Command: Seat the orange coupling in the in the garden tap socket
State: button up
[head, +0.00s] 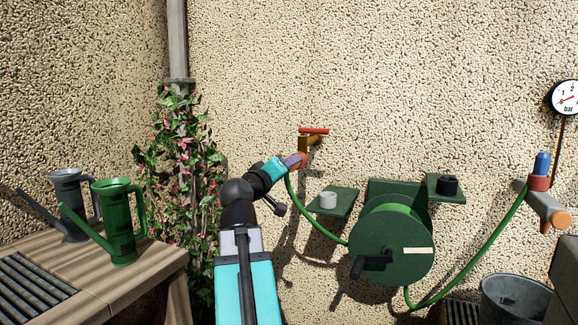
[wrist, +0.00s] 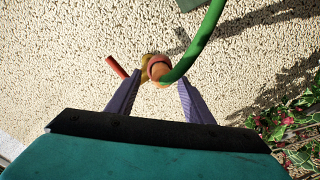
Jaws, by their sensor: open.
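The orange coupling (head: 302,160) is on the end of the green hose, at the mouth of the brass garden tap (head: 313,141) with its red handle (head: 314,130). In the wrist view the coupling (wrist: 158,68) lines up with the tap (wrist: 147,60) and appears to touch it; how deep it sits is hidden. My gripper (head: 292,162) is beside the coupling. In the wrist view its purple fingers (wrist: 160,82) are spread apart, with the coupling just beyond their tips and between them. I see no finger pressing on it.
The green hose (head: 316,228) runs down to the hose reel (head: 385,245). Small green shelves hold a grey cap (head: 328,200) and a black one (head: 447,186). A wooden table (head: 140,260) with watering cans stands left. A flowering vine (head: 180,150) climbs a pipe.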

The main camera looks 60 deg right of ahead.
jog(key=a+b, duration=0.5)
jog(key=a, duration=0.5)
jog(key=shift+s+a+b, duration=0.3)
jog(key=shift+a, duration=0.05)
dwell(0.9)
